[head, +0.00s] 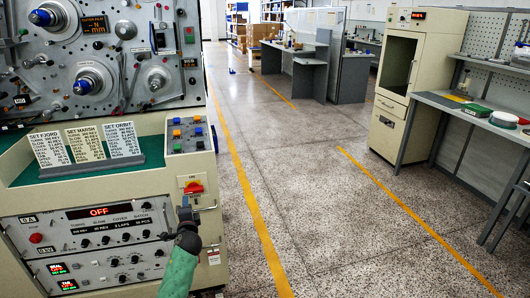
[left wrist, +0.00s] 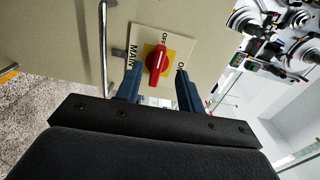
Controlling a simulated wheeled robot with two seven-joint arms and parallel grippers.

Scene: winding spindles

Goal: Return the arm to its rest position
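My left gripper (head: 187,207) is at the front right of the cream console, just below the red main switch (head: 193,187). In the left wrist view the two blue-grey fingers of my left gripper (left wrist: 157,75) stand apart, with nothing held between them. There the red switch handle (left wrist: 155,60) sits on a yellow square on a plate marked MAIN and OFF, beyond and between the fingertips. Whether a finger touches the plate is unclear. My green left forearm (head: 180,272) rises from the bottom edge. My right gripper is not in view.
The winding machine (head: 95,55) with its spindles stands behind three printed cards on a green ledge. The console display (head: 98,211) reads OFF. A metal handle (left wrist: 104,50) is beside the switch plate. The speckled floor (head: 300,180) to the right is clear; benches and a cabinet (head: 412,85) stand beyond.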

